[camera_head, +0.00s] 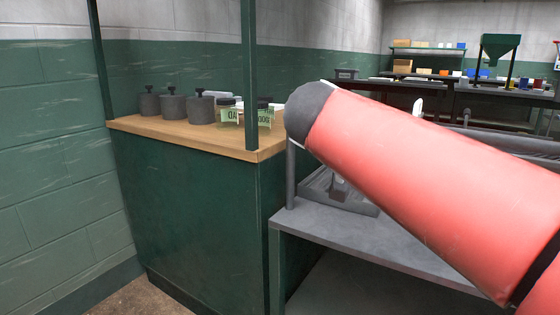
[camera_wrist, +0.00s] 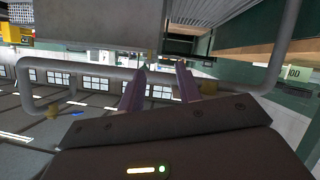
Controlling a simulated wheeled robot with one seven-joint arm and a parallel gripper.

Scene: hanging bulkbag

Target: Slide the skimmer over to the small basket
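I cannot pick out a skimmer or a small basket in either view. My gripper (camera_wrist: 160,70) shows in the wrist view with its two fingers apart and nothing clearly held between them. A bent grey tube (camera_wrist: 82,69) runs across beyond the fingertips; I cannot tell whether they touch it. In the head view my red arm covers the right side and hides my gripper and much of the grey bench (camera_head: 330,232). A grey tray-like thing (camera_head: 362,203) on that bench is partly hidden behind my arm.
A wood-topped green counter (camera_head: 185,138) at left holds several dark grey weights (camera_head: 172,106) and labelled jars (camera_head: 230,115). A green post (camera_head: 249,75) rises at its front edge. A far dark table (camera_head: 500,96) carries small coloured items and a green hopper (camera_head: 497,47).

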